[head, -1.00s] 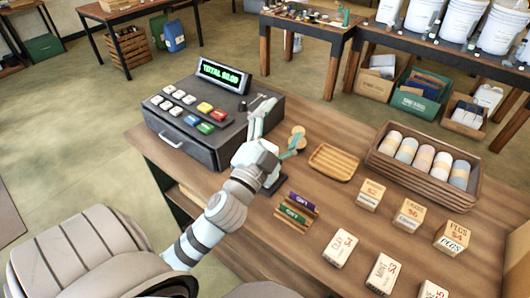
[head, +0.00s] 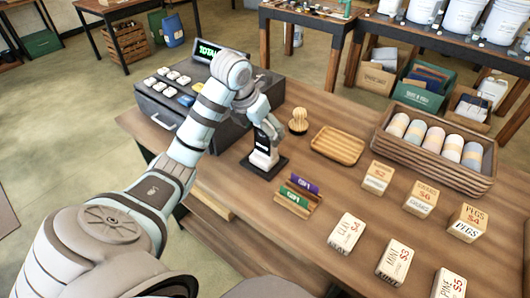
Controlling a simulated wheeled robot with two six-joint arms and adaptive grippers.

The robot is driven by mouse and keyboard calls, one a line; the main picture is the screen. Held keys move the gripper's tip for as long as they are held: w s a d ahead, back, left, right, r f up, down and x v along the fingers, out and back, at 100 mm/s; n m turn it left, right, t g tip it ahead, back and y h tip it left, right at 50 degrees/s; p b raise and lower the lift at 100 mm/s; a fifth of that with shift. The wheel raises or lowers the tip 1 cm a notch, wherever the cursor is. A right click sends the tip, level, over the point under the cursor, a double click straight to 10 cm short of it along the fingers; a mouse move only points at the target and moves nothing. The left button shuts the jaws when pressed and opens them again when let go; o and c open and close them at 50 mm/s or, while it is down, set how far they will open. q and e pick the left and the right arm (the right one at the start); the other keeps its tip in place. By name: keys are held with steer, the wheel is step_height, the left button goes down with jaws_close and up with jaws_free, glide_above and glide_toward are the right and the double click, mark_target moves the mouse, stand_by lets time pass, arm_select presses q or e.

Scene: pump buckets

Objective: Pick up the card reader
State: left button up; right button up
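The card reader (head: 262,152) is a small white and black device standing upright on a dark square base (head: 279,169) on the wooden counter, right of the cash register. My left arm reaches in from the left over the register. My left gripper (head: 268,128) points down at the top of the card reader, very close to it or touching it. Its fingers overlap the reader's upper end, so I cannot tell whether they are closed on it. My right gripper is not in view.
The cash register (head: 152,103) is partly hidden behind my arm. A wooden stamp (head: 298,122), an empty wooden tray (head: 338,145) and a holder of gift cards (head: 298,198) stand close by. Several price blocks and a crate of rolls (head: 435,170) fill the right side.

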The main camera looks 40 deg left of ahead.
mark_target(265, 140)
arm_select(q)
steer(key=shift+w+f, duration=0.2)
steer(key=shift+f, duration=0.35)
steer(key=x, duration=0.1)
steer(key=b+x, duration=0.2)
steer(key=shift+s+f, duration=0.1)
steer(key=shift+f, duration=0.45)
steer(key=c, duration=1.6)
